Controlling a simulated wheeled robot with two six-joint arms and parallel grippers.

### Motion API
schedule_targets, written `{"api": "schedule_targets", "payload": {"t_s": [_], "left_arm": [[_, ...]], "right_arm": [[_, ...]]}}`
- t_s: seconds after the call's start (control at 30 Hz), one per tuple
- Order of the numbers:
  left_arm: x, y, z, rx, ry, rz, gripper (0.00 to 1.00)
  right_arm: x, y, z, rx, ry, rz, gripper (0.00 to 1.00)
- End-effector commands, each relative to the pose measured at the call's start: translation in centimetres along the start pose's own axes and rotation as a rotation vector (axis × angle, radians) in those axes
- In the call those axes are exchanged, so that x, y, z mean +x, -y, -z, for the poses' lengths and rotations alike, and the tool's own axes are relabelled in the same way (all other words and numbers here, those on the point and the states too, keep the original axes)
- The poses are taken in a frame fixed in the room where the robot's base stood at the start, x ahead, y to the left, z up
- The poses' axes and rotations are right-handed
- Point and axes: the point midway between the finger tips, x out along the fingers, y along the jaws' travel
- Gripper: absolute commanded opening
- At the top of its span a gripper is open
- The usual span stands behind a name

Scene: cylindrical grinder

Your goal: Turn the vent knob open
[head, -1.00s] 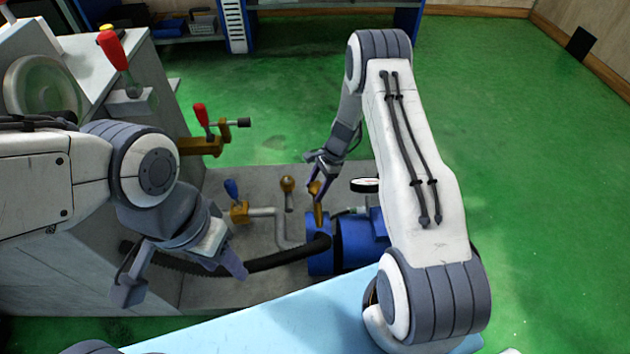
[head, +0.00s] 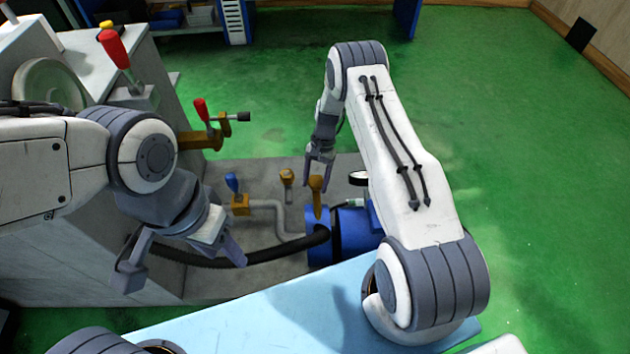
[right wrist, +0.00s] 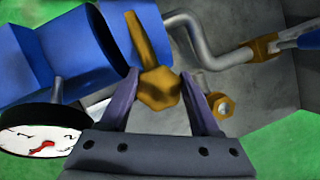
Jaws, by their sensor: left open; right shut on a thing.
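My left gripper (head: 184,264) is open and empty at the left, above the black hose, away from the knob.
A pressure gauge (right wrist: 38,140) sits close beside the knob. A brass valve with a blue handle (head: 232,184), another brass knob (head: 287,177) and a grey pipe (head: 270,205) stand to its left. The black hose (head: 265,258) runs in front. Green floor is clear at right.

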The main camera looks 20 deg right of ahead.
Motion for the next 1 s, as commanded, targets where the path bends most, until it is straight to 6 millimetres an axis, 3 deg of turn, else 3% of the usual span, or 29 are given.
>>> {"api": "schedule_targets", "payload": {"t_s": [0.6,0.63,0.7,1.0], "left_arm": [[-0.03,0.0,0.0,0.0,0.0,0.0,0.5],[-0.03,0.0,0.0,0.0,0.0,0.0,0.5],[-0.03,0.0,0.0,0.0,0.0,0.0,0.5],[-0.06,-0.01,0.0,0.0,0.0,0.0,0.5]], "right_arm": [[-0.04,-0.04,0.02,-0.041,-0.001,-0.017,0.08],[-0.04,-0.04,0.02,-0.041,-0.001,-0.017,0.71],[-0.03,-0.03,0.02,-0.04,-0.001,-0.016,0.94],[-0.09,0.0,0.0,-0.038,-0.001,-0.015,0.94]]}}
